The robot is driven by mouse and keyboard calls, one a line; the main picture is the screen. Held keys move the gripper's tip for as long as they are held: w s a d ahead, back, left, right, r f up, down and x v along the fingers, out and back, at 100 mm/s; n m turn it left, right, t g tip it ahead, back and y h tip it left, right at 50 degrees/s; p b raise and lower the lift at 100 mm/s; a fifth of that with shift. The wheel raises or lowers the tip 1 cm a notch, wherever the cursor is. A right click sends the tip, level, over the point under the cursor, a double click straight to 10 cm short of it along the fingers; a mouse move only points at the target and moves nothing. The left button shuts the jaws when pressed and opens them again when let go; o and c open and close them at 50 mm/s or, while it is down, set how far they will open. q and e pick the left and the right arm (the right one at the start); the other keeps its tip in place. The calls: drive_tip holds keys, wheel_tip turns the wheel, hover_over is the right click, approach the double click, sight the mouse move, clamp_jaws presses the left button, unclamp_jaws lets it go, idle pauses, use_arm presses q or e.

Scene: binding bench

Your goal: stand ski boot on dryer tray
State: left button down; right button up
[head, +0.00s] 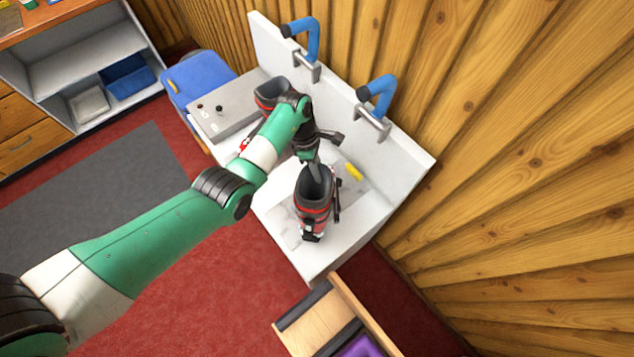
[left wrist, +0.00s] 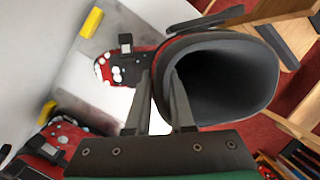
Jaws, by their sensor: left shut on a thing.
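A black and red ski boot (head: 313,208) is upright over the white bench, its dark cuff opening facing up. In the left wrist view its cuff (left wrist: 262,75) fills the right middle, and its red toe lies to the left. My left gripper (head: 314,158) is shut on the cuff wall, one finger inside the opening and one outside. A pale grey plate (head: 287,238), which looks like the dryer tray, lies under the boot with a yellow strip (head: 354,172) behind. Whether the sole touches it is hidden. My right gripper is out of view.
A second boot (head: 271,92) stands farther back, partly behind my arm. A grey box with knobs (head: 215,112) and a blue bin (head: 197,80) are at left. Two blue bent pipes (head: 378,92) project from the white backboard (head: 410,160). A wooden rack (head: 305,322) stands in front.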

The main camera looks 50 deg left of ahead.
use_arm(q)
drive_tip(key=shift+d+r, duration=0.1)
idle(0.5)
drive_tip(key=shift+r+p, duration=0.35)
drive_tip(key=shift+r, duration=0.4)
drive_tip(key=s+r+p, duration=0.1)
drive_tip(key=r+p, duration=0.1)
drive_tip(key=r, duration=0.1)
drive_tip(key=s+a+r+p, duration=0.1)
drive_tip(key=s+r+p, duration=0.1)
drive_tip(key=s+a+r+p, duration=0.1)
drive_tip(key=r+p, duration=0.1)
drive_tip(key=r, duration=0.1)
drive_tip(key=shift+s+a+r, duration=0.15)
drive_tip(key=shift+s+r, duration=0.1)
drive_tip(key=shift+r, duration=0.1)
drive_tip(key=s+a+r+p, duration=0.4)
drive_tip(key=s+p, duration=0.4)
drive_tip(key=p, duration=0.2)
drive_tip(key=shift+r, duration=0.2)
drive_tip(key=shift+r+n, duration=0.1)
drive_tip(key=shift+n, duration=0.2)
